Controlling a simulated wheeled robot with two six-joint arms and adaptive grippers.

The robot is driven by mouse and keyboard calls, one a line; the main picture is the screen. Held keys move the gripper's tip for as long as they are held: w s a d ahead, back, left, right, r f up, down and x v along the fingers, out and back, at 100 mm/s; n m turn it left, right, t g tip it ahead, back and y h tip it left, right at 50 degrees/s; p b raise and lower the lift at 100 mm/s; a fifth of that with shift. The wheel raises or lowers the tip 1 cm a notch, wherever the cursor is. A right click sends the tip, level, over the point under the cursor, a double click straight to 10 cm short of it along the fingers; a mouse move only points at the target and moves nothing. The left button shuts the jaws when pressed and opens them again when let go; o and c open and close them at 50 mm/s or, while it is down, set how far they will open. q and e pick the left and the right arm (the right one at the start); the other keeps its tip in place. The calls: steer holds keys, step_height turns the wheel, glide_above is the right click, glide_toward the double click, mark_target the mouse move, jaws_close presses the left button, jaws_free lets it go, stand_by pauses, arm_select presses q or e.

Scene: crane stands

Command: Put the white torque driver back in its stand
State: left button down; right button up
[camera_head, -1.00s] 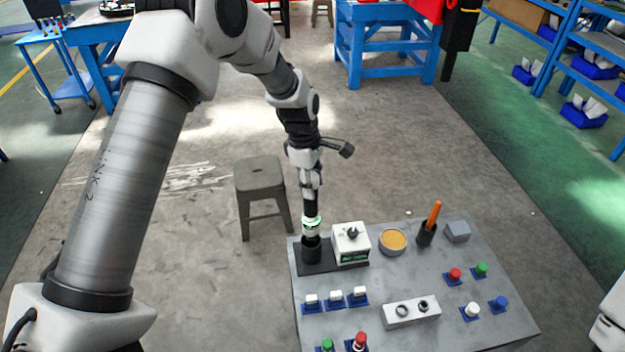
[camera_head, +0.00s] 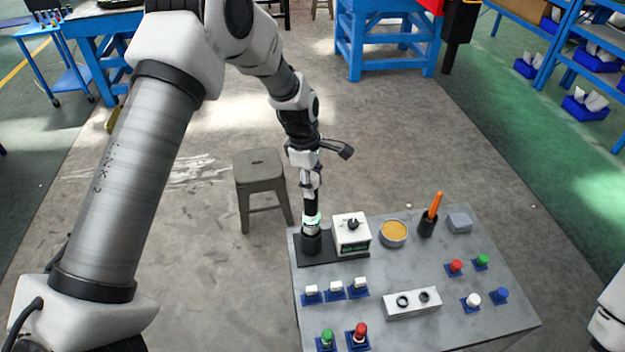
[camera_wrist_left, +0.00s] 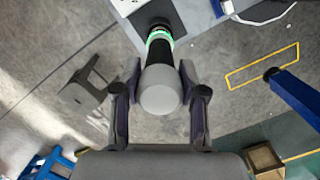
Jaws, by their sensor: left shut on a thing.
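The torque driver (camera_head: 312,203) is upright, with a black grip, a white lower section and a lit green ring. My left gripper (camera_head: 311,180) is shut on its upper part; in the left wrist view the gripper (camera_wrist_left: 160,98) has a finger on each side of the round grey end cap (camera_wrist_left: 160,97). The stand is a black cup (camera_head: 311,243) on a dark base plate beside a white box. The driver's lower end is at the cup's mouth and looks partly inside; its tip is hidden. My right gripper is out of view.
On the grey table (camera_head: 460,325) stand a white box with a knob (camera_head: 352,234), a round tin (camera_head: 393,234), a holder with an orange-handled tool (camera_head: 432,212), a two-hole block (camera_head: 412,303) and several coloured buttons. A stool (camera_head: 260,175) stands behind the table.

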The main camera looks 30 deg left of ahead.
arm_select(q)
steer(key=shift+f+b, duration=0.75)
steer(key=shift+f, duration=1.15)
steer(key=c, duration=0.6)
jaws_free()
steer(key=shift+o, duration=0.2)
steer(key=shift+s, duration=0.1)
step_height(320, 180, up, 3)
steer(key=p, duration=0.3)
steer(key=shift+a+r, duration=0.1)
steer(key=shift+a, duration=0.05)
steer(key=shift+a+r+p, duration=0.15)
steer(key=shift+r+p, duration=0.2)
steer(key=shift+r, duration=0.55)
